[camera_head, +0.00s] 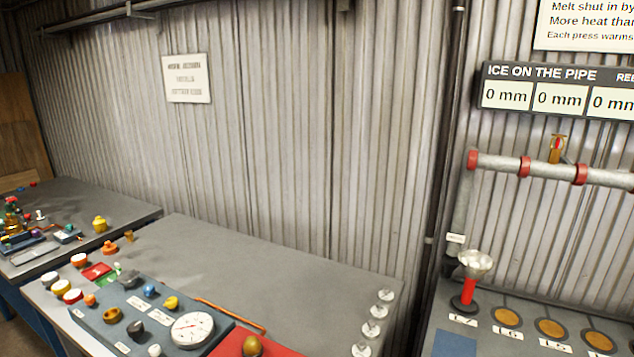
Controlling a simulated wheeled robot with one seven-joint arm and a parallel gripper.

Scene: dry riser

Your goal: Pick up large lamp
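A lamp-like object (471,279) with a wide pale, glassy head, a red stem and a dark round base stands upright at the left end of the right-hand bench. It is the largest lamp-like thing in view, but no readable label confirms that it is the large lamp. My gripper is not in view.
The right bench has several round copper-coloured spots (506,313) and a pipe (553,170) above. The middle table (240,255) holds a blue-grey panel (115,315), several small clear objects (378,310) and a copper rod (232,314). A corrugated wall stands behind.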

